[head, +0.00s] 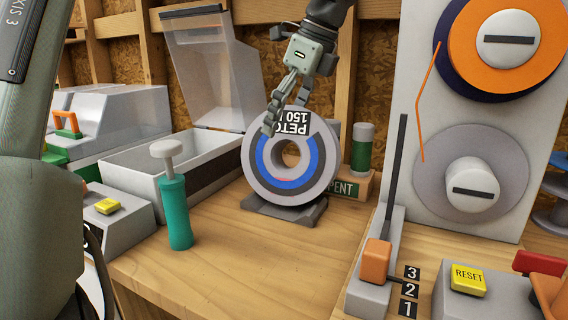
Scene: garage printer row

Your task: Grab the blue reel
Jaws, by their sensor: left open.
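The blue reel (297,184) has pale grey sides, a blue band around its hub and a label that reads "150" and partly "PET". It stands upright in a dark grey cradle (285,212) on the wooden bench. My left gripper (287,108) comes down from above at the reel's top rim. Its jaws are open. One finger overlaps the label in front, and the other is near the top edge, partly hidden. I cannot tell whether the fingers touch the reel. My right gripper is not in view.
A teal hand pump (175,212) stands left of the reel, before an open-lidded grey bin (130,178). A lever unit (373,285) and orange-spool panel (440,150) stand right.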

